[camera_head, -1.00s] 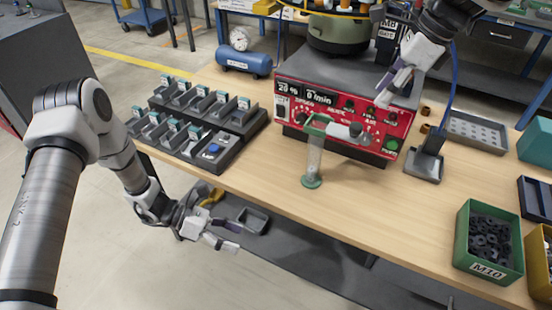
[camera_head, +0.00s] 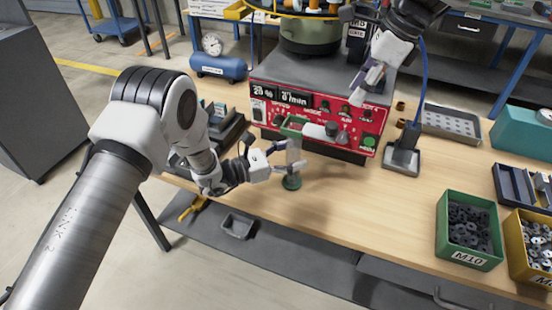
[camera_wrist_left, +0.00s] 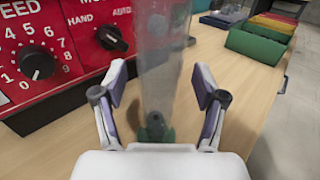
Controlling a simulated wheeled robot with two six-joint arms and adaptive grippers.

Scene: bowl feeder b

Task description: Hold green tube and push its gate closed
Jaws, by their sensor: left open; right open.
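The clear tube with a green foot (camera_head: 291,182) stands upright on the table in front of the red feeder panel. My left gripper (camera_head: 283,159) is open at the tube. In the left wrist view the clear tube (camera_wrist_left: 164,65) stands between its two spread fingers (camera_wrist_left: 160,100), with gaps on both sides. My right gripper (camera_head: 366,85) is open, high above the feeder's right side, near the panel's top edge.
The red control panel (camera_head: 312,112) stands close behind the tube. Slotted dark trays (camera_head: 220,135) lie behind my left arm. A green M10 bin (camera_head: 468,256) and a yellow bin (camera_head: 515,268) stand at right.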

